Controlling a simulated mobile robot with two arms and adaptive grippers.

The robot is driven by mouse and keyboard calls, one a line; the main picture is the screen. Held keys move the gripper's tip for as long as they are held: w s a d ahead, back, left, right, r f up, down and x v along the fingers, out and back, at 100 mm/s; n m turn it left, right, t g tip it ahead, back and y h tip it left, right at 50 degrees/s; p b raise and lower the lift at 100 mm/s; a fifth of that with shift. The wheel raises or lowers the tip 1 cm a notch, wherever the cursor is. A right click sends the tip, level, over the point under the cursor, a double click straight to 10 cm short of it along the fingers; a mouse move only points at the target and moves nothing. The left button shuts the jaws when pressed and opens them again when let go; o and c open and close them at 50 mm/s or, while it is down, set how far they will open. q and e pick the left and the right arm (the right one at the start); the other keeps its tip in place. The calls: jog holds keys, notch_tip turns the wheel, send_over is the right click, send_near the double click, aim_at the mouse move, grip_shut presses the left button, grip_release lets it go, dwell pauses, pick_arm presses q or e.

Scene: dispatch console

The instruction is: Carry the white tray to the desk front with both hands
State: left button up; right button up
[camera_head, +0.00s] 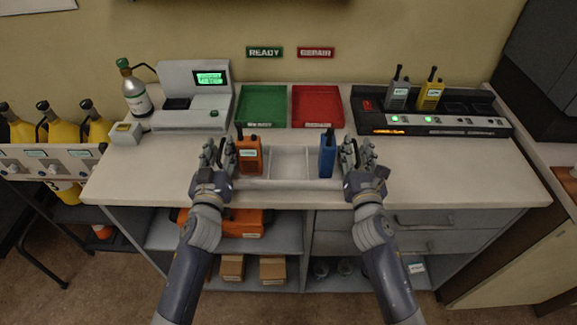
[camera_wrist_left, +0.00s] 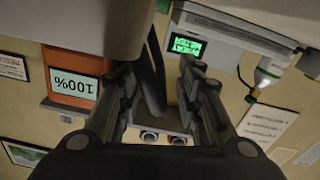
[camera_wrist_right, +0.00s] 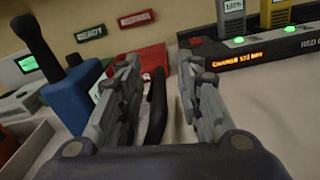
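The white tray (camera_head: 290,163) sits on the desk near its front edge, in the middle of the head view. An orange radio (camera_head: 249,155) stands in its left compartment and a blue radio (camera_head: 327,155) at its right end. My left gripper (camera_head: 212,155) is at the tray's left end. In the left wrist view a dark handle (camera_wrist_left: 155,88) lies between its open fingers, with gaps showing. My right gripper (camera_head: 358,155) is at the right end. In the right wrist view a dark handle (camera_wrist_right: 157,108) lies between its open fingers, apart from the right one.
Behind the tray are a green tray (camera_head: 263,107) and a red tray (camera_head: 318,106). A charging dock (camera_head: 440,123) with two radios stands at the back right. A white device (camera_head: 190,119) and a bottle (camera_head: 136,98) stand at the back left. The desk's right front is clear.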

pick_arm(q)
grip_shut()
pick_arm(e)
grip_shut()
